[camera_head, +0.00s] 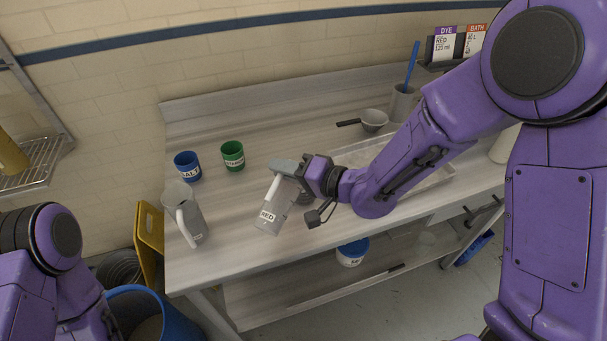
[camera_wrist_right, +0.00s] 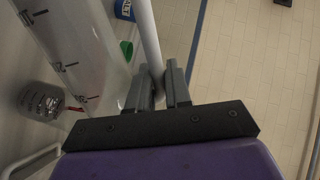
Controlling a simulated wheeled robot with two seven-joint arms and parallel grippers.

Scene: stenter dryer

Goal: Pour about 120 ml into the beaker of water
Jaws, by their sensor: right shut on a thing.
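My right gripper (camera_head: 300,172) is shut on the white handle (camera_wrist_right: 148,40) of a grey jug (camera_head: 282,209) labelled RED. In the head view the jug leans a little, its top toward the right; I cannot tell whether its base touches the table. Its graduated wall (camera_wrist_right: 75,45) fills the left of the right wrist view. A second grey jug (camera_head: 192,212) with a pale handle and a small label stands at the table's left end. A small round grey container with a red mark (camera_wrist_right: 42,102) shows in the wrist view. I cannot tell which vessel is the beaker of water. My left gripper is out of view.
A blue SALT cup (camera_head: 187,167) and a green cup (camera_head: 232,156) stand behind the jugs. A dark-handled bowl (camera_head: 374,120), a grey holder (camera_head: 402,102) with a blue tool and a shallow tray (camera_head: 440,176) lie farther right. A blue bin (camera_head: 165,313) stands on the floor at left.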

